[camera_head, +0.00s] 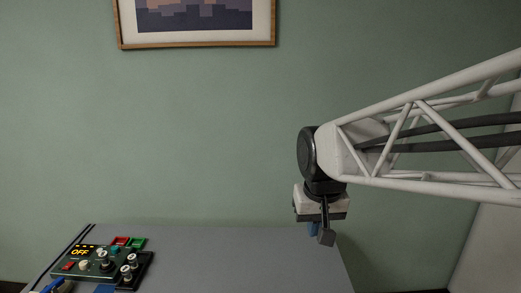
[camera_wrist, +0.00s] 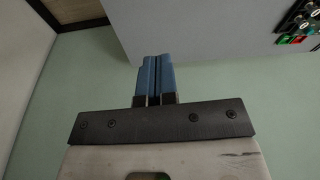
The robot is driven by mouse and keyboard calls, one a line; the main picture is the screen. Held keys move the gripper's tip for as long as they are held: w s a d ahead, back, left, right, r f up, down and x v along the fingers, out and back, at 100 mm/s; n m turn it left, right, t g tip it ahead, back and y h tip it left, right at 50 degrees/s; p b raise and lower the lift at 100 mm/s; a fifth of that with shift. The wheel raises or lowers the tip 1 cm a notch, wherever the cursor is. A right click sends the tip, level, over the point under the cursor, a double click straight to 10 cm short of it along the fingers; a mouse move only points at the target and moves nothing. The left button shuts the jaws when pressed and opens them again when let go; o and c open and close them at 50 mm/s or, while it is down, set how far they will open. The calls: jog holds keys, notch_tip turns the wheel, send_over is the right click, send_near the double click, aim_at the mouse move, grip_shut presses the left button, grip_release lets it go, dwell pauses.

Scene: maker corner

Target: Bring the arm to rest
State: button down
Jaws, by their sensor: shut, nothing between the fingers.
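My gripper shows in the wrist view (camera_wrist: 155,72), its two blue fingers shut together with nothing between them. In the head view, my white lattice arm reaches in from the right, and the gripper (camera_head: 313,229) points down at its end. There the fingers are mostly hidden behind dark wrist parts. The gripper is over or near the back right part of the grey table (camera_head: 230,262); its exact height above the surface is hard to tell.
A dark control box (camera_head: 85,262) with a yellow "OFF" display, knobs and buttons sits at the table's front left. The table's middle is clear. A framed picture (camera_head: 197,45) hangs on the green wall.

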jog(key=s+d+f, duration=0.3)
jog(key=s, duration=0.4)
jog(key=s+d+f+m, duration=0.1)
jog(key=s+d+f, duration=0.2)
jog(key=s, duration=0.5)
jog(key=shift+d, duration=0.65)
jog(key=shift+w, duration=0.1)
